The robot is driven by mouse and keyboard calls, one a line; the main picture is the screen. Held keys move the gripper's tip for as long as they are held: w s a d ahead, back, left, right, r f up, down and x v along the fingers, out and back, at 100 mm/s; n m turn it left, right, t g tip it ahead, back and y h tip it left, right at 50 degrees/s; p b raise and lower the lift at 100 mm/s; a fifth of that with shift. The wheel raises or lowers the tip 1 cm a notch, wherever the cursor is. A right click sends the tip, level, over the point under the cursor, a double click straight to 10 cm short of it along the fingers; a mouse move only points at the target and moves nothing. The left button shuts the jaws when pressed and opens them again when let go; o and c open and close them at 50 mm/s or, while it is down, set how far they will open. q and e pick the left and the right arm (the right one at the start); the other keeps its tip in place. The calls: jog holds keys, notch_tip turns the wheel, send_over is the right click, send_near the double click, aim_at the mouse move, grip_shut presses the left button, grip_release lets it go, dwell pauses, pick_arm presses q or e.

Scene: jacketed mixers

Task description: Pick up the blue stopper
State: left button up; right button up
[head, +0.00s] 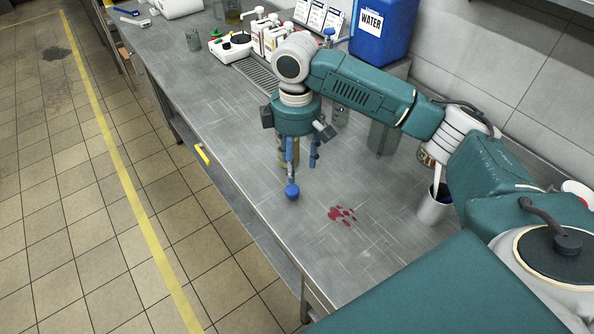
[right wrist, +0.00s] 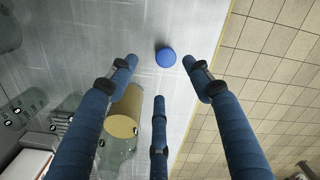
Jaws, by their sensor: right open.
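The blue stopper (head: 292,192) is a small round blue piece on the steel bench, close to its front edge. In the right wrist view the blue stopper (right wrist: 165,58) shows between the two outer fingertips, toward the top. My right gripper (head: 301,168) hangs over the bench with its fingers pointing down and spread, just above the stopper. In the right wrist view its three blue fingers (right wrist: 159,76) are apart with nothing between them. I cannot tell whether a finger touches the stopper. My left gripper is not in view.
A tan-topped cylinder (right wrist: 124,113) stands close beside the fingers. Red spots (head: 343,215) mark the bench to the right. A grey cup (head: 432,208), a glass vessel (head: 383,138) and a blue water container (head: 384,36) stand farther right and back.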

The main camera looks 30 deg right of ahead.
aim_at(292, 189)
jog(key=shift+w+d+f, duration=0.15)
jog(key=shift+d+f, duration=0.05)
jog(key=shift+f, duration=0.2)
jog(key=shift+s+a+f, duration=0.25)
jog(key=shift+s+f, duration=0.05)
jog(key=shift+f, duration=0.2)
jog(key=f, duration=0.2)
jog(key=a+f, duration=0.1)
jog(key=shift+s+p, duration=0.3)
jog(key=shift+p, duration=0.1)
jog(key=f, duration=0.2)
jog(key=w+f+p, duration=0.1)
jog(key=f, duration=0.1)
jog(key=shift+a+f, duration=0.15)
jog(key=shift+f, duration=0.2)
jog(key=c, duration=0.7)
jog(key=shift+c, duration=0.7)
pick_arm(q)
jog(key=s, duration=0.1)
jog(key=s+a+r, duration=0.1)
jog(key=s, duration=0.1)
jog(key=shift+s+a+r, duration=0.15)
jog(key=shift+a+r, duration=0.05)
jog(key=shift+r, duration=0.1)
